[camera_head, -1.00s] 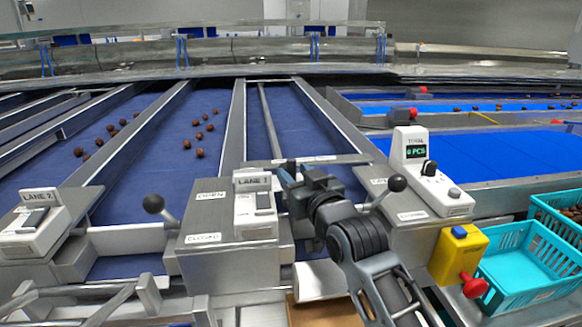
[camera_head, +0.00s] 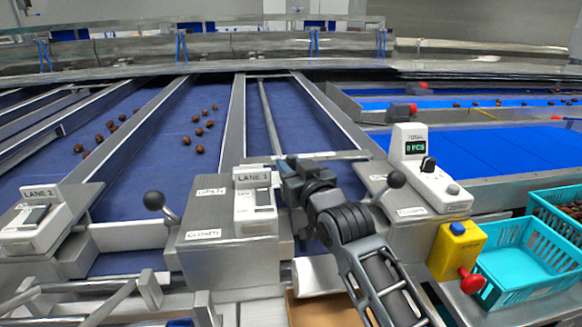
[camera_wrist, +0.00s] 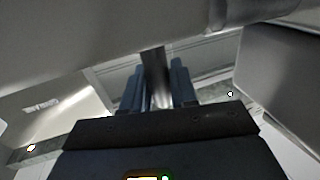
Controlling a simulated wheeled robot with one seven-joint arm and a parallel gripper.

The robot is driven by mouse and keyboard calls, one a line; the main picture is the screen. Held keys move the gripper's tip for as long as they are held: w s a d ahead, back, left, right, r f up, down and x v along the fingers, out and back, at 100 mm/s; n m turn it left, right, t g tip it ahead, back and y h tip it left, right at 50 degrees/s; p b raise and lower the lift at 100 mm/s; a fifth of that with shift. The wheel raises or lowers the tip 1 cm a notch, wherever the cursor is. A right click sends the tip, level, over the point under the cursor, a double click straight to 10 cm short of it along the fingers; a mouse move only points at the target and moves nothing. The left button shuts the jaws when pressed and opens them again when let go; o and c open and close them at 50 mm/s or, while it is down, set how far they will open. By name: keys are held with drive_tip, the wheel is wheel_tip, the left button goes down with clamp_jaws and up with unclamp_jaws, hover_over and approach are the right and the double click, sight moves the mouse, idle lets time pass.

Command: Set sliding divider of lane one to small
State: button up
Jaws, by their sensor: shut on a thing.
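Lane one is the blue belt channel behind the "LANE 1" box (camera_head: 255,208). Its divider (camera_head: 268,115) is a thin grey strip running lengthwise down the lane, left of its middle. A pale crossbar (camera_head: 335,155) spans the lane's near end; its markings are too small to read. My gripper (camera_head: 289,163) is at the crossbar, by the divider's near end. In the wrist view my gripper (camera_wrist: 157,95) is shut, with its two blue-grey fingers on either side of a grey metal upright (camera_wrist: 154,68), seemingly the divider's handle. The handle's lower part is hidden.
Black ball-knob levers stand left (camera_head: 154,201) and right (camera_head: 396,179) of my gripper. Dates (camera_head: 199,149) lie on the belt to the left.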

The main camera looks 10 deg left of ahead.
drive_tip(key=shift+d, duration=0.1)
clamp_jaws()
drive_tip(key=w+d+b, duration=0.2)
drive_tip(key=d+b, duration=0.3)
drive_tip(key=d, duration=0.2)
drive_tip(key=shift+d, duration=0.2)
drive_tip(key=shift+w, duration=0.1)
drive_tip(key=o, duration=0.7)
unclamp_jaws()
drive_tip(key=shift+o, duration=0.3)
